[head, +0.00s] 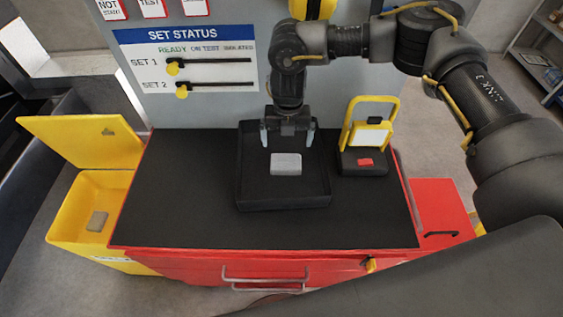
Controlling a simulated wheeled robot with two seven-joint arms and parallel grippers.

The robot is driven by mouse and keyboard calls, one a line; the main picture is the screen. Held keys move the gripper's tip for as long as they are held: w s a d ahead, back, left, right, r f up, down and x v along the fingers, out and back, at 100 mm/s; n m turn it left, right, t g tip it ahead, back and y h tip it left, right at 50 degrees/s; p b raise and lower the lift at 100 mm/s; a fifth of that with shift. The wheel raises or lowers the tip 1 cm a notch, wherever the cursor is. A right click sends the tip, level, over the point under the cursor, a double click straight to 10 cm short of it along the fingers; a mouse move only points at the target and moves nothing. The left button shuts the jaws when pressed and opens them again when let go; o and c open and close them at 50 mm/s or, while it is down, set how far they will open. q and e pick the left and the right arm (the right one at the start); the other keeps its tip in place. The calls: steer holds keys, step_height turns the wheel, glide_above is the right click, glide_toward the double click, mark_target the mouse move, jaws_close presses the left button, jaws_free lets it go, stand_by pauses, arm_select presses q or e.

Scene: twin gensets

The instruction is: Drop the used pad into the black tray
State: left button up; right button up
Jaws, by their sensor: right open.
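The black tray (283,204) stands on the dark top of the red cabinet. A light grey pad (286,164) lies flat in it, near the middle. My right gripper (288,137) is over the back part of the tray, fingers pointing down and spread apart. It is empty, and the pad lies just in front of it in the picture; whether the fingers touch the tray floor I cannot tell. A second, darker grey-brown pad (97,221) lies in the open yellow bin at the left. My left gripper is not in view.
The yellow bin (70,232) has its lid (82,141) raised. A yellow-framed device (363,160) with a red patch stands close to the right of the tray. The SET STATUS panel (188,62) rises behind. The cabinet top (180,190) left of the tray is clear.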

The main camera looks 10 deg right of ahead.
step_height(320, 180, up, 11)
steer(key=b, duration=0.2)
steer(key=shift+b, duration=0.4)
steer(key=shift+f, duration=0.15)
